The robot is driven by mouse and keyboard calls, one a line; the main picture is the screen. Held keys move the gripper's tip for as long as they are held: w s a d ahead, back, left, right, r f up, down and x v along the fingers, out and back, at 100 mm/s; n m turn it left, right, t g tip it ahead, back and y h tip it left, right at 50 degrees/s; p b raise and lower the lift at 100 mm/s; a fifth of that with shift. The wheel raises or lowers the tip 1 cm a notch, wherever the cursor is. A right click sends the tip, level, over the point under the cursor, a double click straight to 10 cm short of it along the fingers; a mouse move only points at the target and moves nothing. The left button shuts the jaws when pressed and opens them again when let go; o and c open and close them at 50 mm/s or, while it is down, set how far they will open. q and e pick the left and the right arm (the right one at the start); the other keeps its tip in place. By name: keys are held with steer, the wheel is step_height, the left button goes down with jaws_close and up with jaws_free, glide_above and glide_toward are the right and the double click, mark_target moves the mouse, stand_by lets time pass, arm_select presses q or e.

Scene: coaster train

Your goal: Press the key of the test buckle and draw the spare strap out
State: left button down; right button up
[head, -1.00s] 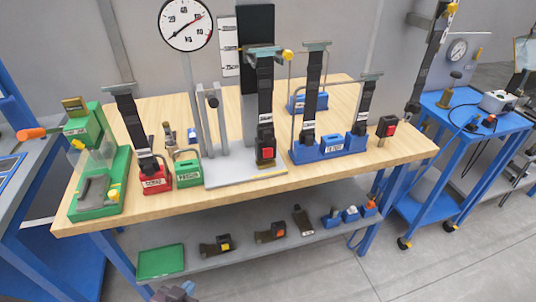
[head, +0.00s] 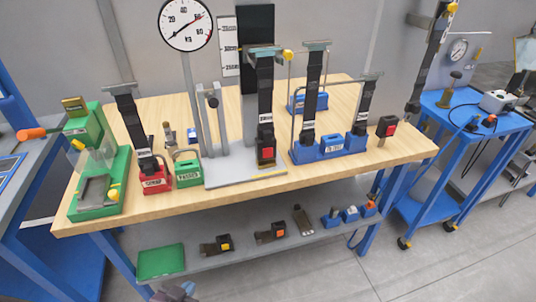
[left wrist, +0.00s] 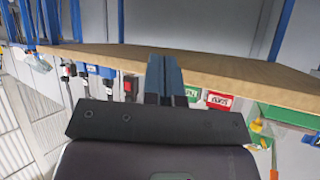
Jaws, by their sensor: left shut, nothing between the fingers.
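A black buckle with a red key (head: 267,153) hangs upright at the front of the grey stand, on a black strap (head: 265,95). A second red-keyed buckle (head: 386,127) stands at the bench's right end. I cannot tell which is the test buckle. Other black straps stand in a red block (head: 156,186) and a blue block (head: 331,150); which is the spare strap is unclear. My left gripper (head: 186,289) is low at the bottom edge, in front of the bench and apart from these things. Its fingers (left wrist: 166,82) are shut and empty in the left wrist view. My right gripper is out of view.
The wooden bench (head: 230,203) also bears a green block (head: 187,172) and a green press (head: 105,170) on the left. The lower shelf holds a green tray (head: 161,261) and several buckles. A blue trolley (head: 440,150) stands to the right.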

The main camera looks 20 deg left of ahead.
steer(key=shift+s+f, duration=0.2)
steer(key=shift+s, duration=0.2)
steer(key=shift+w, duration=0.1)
